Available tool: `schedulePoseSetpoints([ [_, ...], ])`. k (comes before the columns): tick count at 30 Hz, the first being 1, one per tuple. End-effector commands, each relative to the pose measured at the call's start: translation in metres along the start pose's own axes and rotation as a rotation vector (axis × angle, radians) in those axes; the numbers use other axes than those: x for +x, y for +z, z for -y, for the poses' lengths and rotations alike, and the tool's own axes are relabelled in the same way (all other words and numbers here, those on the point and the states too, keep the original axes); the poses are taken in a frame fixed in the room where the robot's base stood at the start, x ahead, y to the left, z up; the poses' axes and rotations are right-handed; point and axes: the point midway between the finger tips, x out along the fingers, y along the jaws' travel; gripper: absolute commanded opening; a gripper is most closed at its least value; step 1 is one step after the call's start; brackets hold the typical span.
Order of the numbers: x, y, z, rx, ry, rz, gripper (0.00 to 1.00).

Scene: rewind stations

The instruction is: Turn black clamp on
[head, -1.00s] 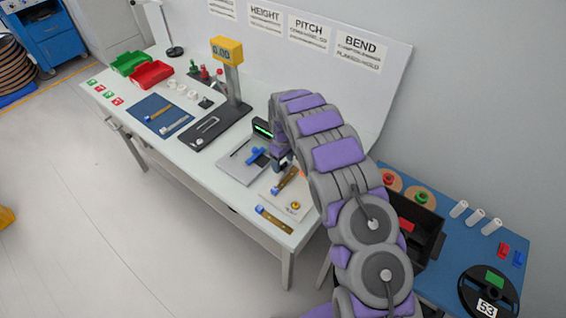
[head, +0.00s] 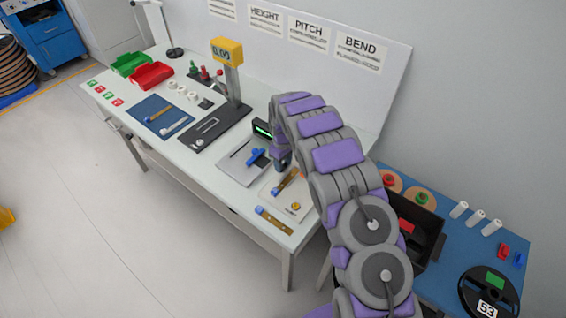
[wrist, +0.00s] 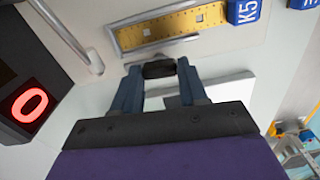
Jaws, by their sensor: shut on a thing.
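The black clamp (wrist: 158,69) is a small dark block in the wrist view, between the fingertips of my gripper (wrist: 160,70). My gripper is shut on it. Its lower part and base are hidden by the fingers. Just above it in that view lies a yellow perforated strip (wrist: 175,27) in a pale frame, with a blue end block marked K5 (wrist: 243,12). In the head view, my gripper (head: 283,163) is low over the right part of the bench, beside the pale fixture plate (head: 297,211). The clamp cannot be made out there.
A dark display with a red 0 (wrist: 28,104) stands left in the wrist view, near a metal rod (wrist: 68,35). In the head view, a grey plate with a blue piece (head: 257,157) is left of my gripper. A brass strip (head: 274,220) lies near the bench's front edge.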

Motion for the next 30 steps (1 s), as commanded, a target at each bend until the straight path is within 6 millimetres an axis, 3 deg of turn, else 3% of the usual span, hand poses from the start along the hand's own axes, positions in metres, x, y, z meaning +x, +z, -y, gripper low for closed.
schedulePoseSetpoints([
  [11,-0.0007,-0.0003,0.0004,0.099,-0.001,0.000,0.12],
  [30,-0.0006,-0.0009,0.0007,0.668,0.000,0.000,0.12],
])
